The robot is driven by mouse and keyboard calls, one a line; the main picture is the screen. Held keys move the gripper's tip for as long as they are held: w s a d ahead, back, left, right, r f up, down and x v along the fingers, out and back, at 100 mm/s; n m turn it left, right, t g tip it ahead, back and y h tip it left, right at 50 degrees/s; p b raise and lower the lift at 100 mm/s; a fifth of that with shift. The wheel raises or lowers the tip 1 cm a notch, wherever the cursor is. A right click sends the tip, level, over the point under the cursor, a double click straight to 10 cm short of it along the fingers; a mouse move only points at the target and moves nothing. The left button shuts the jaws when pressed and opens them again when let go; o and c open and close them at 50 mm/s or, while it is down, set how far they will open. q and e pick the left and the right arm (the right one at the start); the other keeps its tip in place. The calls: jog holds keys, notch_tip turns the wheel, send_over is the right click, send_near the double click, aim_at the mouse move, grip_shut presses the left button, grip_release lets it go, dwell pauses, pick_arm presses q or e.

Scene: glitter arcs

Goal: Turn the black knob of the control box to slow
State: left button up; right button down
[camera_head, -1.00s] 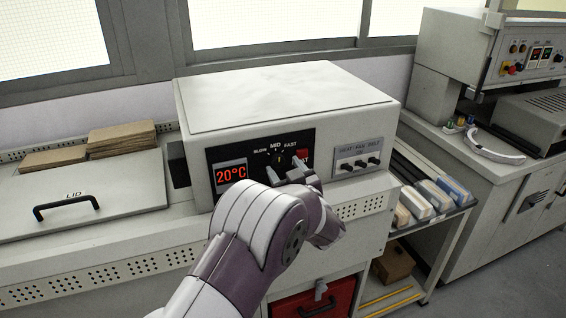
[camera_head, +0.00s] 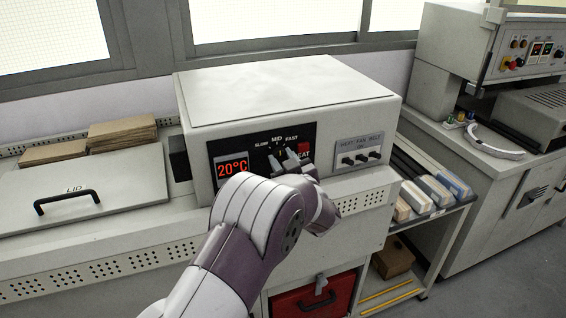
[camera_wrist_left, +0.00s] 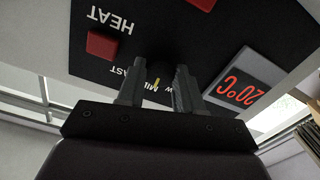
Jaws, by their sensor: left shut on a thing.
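The control box (camera_head: 285,92) is a pale cabinet with a black front panel. The panel's speed scale reads SLOW, MID and FAST, left to right. My left gripper (camera_head: 288,164) is at the panel, just below the scale. In the left wrist view, which shows the panel upside down, its two fingers (camera_wrist_left: 157,90) are shut on the black knob (camera_wrist_left: 157,75), one on either side. A yellow mark shows between the fingers by the MID label. The fingers hide much of the knob, so its exact setting is hard to read. My right gripper is out of view.
A red 20°C display (camera_head: 233,167) is left of the knob and a red HEAT button (camera_head: 303,148) is right of it. Several small switches sit on a grey plate (camera_head: 361,157) farther right. A lid (camera_head: 85,185) with a black handle lies at left.

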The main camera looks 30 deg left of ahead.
pick_arm(q)
jog(key=n+b, duration=0.7)
jog(key=b, duration=0.1)
jog(key=shift+f+b, duration=0.15)
jog(key=shift+b, duration=0.15)
jog(key=shift+n+b, duration=1.15)
jog(key=shift+n, duration=0.05)
jog(key=shift+r, duration=0.25)
jog(key=o, duration=1)
jog(key=shift+o, duration=0.2)
jog(key=b+v, duration=0.1)
jog(key=v, duration=1.1)
jog(key=shift+s+d, duration=0.15)
jog(key=shift+d, duration=0.15)
